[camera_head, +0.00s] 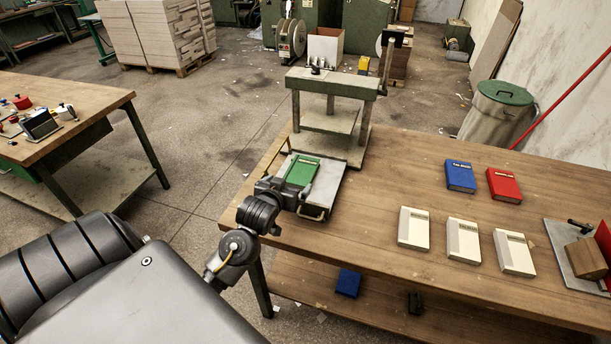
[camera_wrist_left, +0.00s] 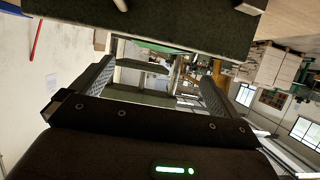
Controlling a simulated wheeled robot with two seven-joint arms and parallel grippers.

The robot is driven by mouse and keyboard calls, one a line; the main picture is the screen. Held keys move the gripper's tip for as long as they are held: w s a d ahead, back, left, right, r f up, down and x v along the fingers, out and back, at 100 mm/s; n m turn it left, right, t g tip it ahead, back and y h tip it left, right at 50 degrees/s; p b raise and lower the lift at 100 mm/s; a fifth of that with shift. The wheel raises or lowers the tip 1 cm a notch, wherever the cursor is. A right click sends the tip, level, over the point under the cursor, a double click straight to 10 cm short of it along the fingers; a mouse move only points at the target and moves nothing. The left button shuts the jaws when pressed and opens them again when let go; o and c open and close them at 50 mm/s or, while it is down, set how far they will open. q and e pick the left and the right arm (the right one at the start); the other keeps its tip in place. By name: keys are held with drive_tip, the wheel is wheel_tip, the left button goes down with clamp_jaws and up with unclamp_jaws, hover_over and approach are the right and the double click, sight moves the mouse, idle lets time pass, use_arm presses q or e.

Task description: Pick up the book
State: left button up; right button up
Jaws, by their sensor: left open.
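A green book (camera_head: 303,171) with a pale label lies flat on the metal tray (camera_head: 327,186) of a press at the table's left end. My left gripper (camera_head: 285,188) is at the near left edge of this book, low over the tray. In the left wrist view the two fingers of my left gripper (camera_wrist_left: 155,78) stand wide apart with nothing held between them. A thin green strip shows beyond the fingers there; I cannot tell if it is the book. Contact between fingers and book cannot be made out. My right gripper is not in view.
The press (camera_head: 332,88) stands behind the tray. A blue book (camera_head: 460,176), a red book (camera_head: 504,185) and three cream books (camera_head: 463,240) lie on the wooden table (camera_head: 375,250). A clamp-like fixture (camera_head: 575,258) is at the right. Another blue book (camera_head: 348,283) lies on the lower shelf.

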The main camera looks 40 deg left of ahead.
sight(299, 174)
use_arm(q)
drive_tip(key=shift+w+f, duration=0.2)
drive_tip(key=shift+f, duration=0.1)
drive_tip(key=shift+w, duration=0.2)
drive_tip(key=p+x, duration=0.1)
drive_tip(key=x, duration=0.3)
drive_tip(key=shift+w+a, duration=0.15)
drive_tip(key=shift+w, duration=0.05)
drive_tip(key=shift+w+a+f, duration=0.1)
drive_tip(key=shift+w+f, duration=0.05)
drive_tip(key=shift+w, duration=0.1)
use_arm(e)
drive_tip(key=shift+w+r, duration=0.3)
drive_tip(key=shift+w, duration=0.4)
use_arm(q)
drive_tip(key=x, duration=0.5)
drive_tip(key=shift+w+p, duration=0.1)
drive_tip(key=shift+p, duration=0.25)
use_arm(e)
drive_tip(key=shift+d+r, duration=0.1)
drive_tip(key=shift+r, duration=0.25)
use_arm(q)
drive_tip(key=c, duration=1.1)
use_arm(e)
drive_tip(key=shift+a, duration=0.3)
use_arm(q)
drive_tip(key=shift+o, duration=0.2)
